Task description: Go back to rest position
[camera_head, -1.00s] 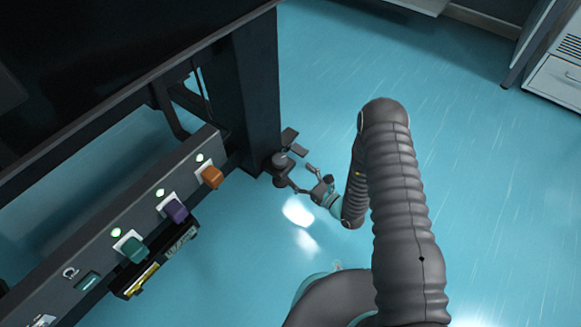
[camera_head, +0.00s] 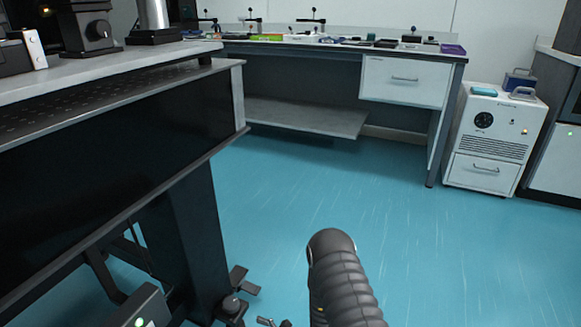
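My arm (camera_head: 338,272) rises from the bottom edge, right of the middle, as a dark ribbed link with a rounded top. Only a small part of my gripper (camera_head: 272,322) shows at the bottom edge, left of the arm link and close to the dark foot (camera_head: 232,308) of the optical table. The rest of the gripper is cut off, so its opening and anything in it are hidden.
The optical table (camera_head: 120,150) with its dark leg fills the left side. A bench (camera_head: 300,118) with a drawer (camera_head: 405,80) stands at the back. A white wheeled cabinet (camera_head: 495,140) stands at the right. The blue floor (camera_head: 290,200) between is clear.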

